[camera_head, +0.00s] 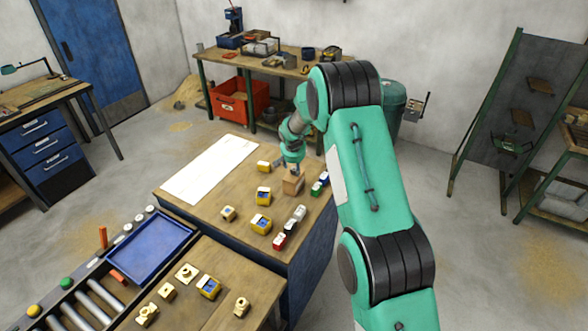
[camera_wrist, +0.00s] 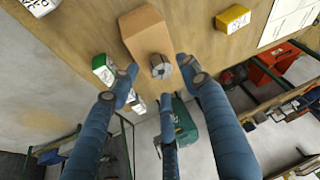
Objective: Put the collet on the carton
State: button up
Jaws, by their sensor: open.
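The carton (camera_head: 291,186) is a plain brown box standing on the wooden table. In the wrist view the carton (camera_wrist: 146,30) lies just beyond my fingers. The collet (camera_wrist: 160,66) is a small grey metal ring with a dark bore. It overlaps the carton's near end and appears to rest on top of it. My gripper (camera_wrist: 157,70) is open, with one blue finger on each side of the collet and a visible gap to each. In the head view my gripper (camera_head: 292,166) is right above the carton, and the collet is hard to make out there.
A green-and-white box (camera_wrist: 103,68) stands close beside the carton, and a yellow box (camera_wrist: 233,18) stands on its other side. Several small yellow, red and white boxes stand nearer on the table. A white sheet (camera_head: 212,168) covers the table's left part, which is clear.

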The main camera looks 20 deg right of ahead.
jog(key=v, duration=0.9)
jog(key=shift+r, duration=0.2)
jog(key=shift+s+r, duration=0.1)
jog(key=shift+r, duration=0.05)
dwell(0.3)
jog(key=s+a+r+n, duration=0.2)
jog(key=s+r, duration=2.4)
jog(key=s+a+r+n, duration=0.1)
jog(key=s+a, duration=0.1)
jog(key=s, duration=1.4)
jog(key=s+a+r+n+y, duration=0.1)
jog(key=s+a, duration=0.1)
jog(key=s, duration=1.5)
jog(key=shift+s+t+y, duration=0.3)
jog(key=shift+t, duration=0.1)
jog(key=shift+r, duration=0.15)
